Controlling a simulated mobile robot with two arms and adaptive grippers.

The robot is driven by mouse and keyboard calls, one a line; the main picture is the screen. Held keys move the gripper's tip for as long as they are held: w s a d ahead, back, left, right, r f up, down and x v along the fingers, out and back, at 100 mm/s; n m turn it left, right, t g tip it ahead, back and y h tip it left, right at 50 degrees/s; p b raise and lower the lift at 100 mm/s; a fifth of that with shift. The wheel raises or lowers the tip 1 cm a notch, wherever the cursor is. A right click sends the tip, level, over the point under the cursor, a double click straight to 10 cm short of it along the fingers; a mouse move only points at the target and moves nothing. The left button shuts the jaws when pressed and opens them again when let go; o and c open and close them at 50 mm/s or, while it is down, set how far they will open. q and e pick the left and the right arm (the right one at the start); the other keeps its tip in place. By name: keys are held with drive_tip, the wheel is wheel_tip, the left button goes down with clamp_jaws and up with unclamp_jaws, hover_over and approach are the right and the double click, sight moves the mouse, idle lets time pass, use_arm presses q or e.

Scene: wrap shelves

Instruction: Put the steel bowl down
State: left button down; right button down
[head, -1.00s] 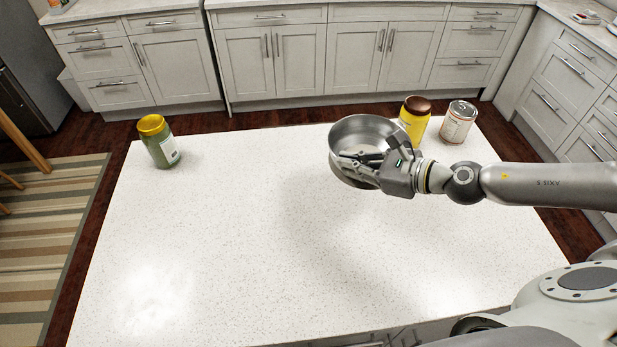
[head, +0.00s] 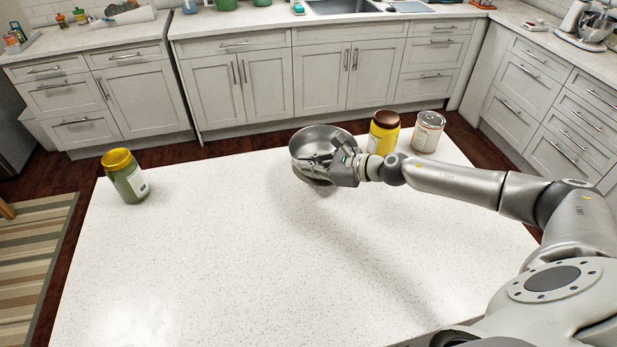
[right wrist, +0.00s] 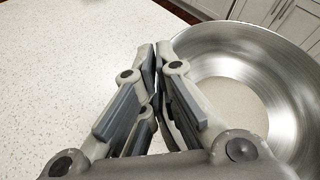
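The steel bowl (head: 322,139) is at the far middle of the white countertop, left of the yellow jar. It looks close to the surface, with a shadow near its base; I cannot tell whether it touches. My right gripper (head: 327,165) is at the bowl's near side. In the right wrist view, the fingers (right wrist: 158,62) are closed together at the bowl's left wall, and the bowl (right wrist: 275,85) is empty. The exact grip on the rim is partly hidden by the fingers. My left gripper is not in view.
On the countertop (head: 210,250), a yellow jar with a brown lid (head: 383,133) and a tin can (head: 427,132) stand right of the bowl. A green jar with a yellow lid (head: 126,177) stands at the far left. The middle and front are clear.

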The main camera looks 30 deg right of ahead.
drive_tip(key=shift+w+d+f, duration=0.1)
drive_tip(key=shift+w+f, duration=0.25)
drive_tip(key=shift+w, duration=0.05)
wheel_tip(320, 180, down, 3)
drive_tip(key=shift+w+r, duration=0.1)
drive_tip(key=shift+w, duration=0.05)
drive_tip(key=shift+f, duration=0.3)
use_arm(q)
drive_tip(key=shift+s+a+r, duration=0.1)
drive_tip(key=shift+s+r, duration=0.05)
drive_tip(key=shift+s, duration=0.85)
use_arm(e)
drive_tip(key=shift+f, duration=0.1)
drive_tip(key=shift+f, duration=0.1)
drive_tip(key=shift+f, duration=0.1)
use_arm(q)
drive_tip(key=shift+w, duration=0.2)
use_arm(e)
drive_tip(key=c, duration=1.6)
unclamp_jaws()
drive_tip(key=shift+c, duration=0.2)
